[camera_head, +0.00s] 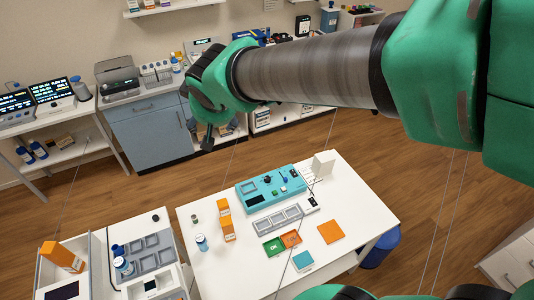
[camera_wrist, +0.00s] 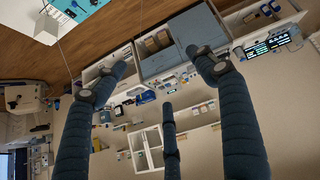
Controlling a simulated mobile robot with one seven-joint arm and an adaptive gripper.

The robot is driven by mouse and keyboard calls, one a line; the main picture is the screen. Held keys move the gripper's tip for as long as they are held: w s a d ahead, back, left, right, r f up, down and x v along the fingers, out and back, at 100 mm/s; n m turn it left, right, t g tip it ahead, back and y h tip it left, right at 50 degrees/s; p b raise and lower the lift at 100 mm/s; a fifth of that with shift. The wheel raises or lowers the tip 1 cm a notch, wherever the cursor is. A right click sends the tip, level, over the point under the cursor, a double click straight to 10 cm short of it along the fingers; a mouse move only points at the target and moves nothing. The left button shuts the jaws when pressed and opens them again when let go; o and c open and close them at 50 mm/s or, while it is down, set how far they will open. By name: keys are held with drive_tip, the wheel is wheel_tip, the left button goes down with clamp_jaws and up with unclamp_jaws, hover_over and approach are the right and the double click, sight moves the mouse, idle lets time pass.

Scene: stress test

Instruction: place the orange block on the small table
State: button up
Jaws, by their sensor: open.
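My gripper (camera_head: 207,122) hangs open and empty at the end of the green arm, high above the floor behind the white table (camera_head: 365,215). In the wrist view its dark fingers (camera_wrist: 152,62) are spread with nothing between them. Upright orange boxes (camera_head: 226,222) stand on the white table, left of the teal device. Another orange box (camera_head: 63,257) leans on the smaller white table (camera_head: 97,246) at the lower left. A flat orange square (camera_head: 330,232) lies on the white table's right part. I cannot tell which orange thing is the block.
The teal device (camera_head: 270,189), a grey tray (camera_head: 279,218), small coloured squares and a white box (camera_head: 323,163) occupy the white table. A blue cabinet (camera_head: 148,130) and shelves line the back wall. A blue bin (camera_head: 381,248) stands at right. Open wooden floor lies between.

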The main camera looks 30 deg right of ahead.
drive_tip(key=s+d+m+g, duration=0.1)
drive_tip(key=s+d, duration=0.3)
drive_tip(key=s, duration=0.8)
drive_tip(key=s+d+m+g, duration=0.1)
drive_tip(key=s+d, duration=0.3)
drive_tip(key=s, duration=0.9)
drive_tip(key=shift+f+m+g, duration=0.3)
drive_tip(key=shift+f+m, duration=0.15)
drive_tip(key=shift+m, duration=0.05)
drive_tip(key=shift+f, duration=0.1)
wheel_tip(320, 180, down, 14)
drive_tip(key=b, duration=1.4)
drive_tip(key=shift+f+b, duration=0.15)
drive_tip(key=shift+b, duration=0.15)
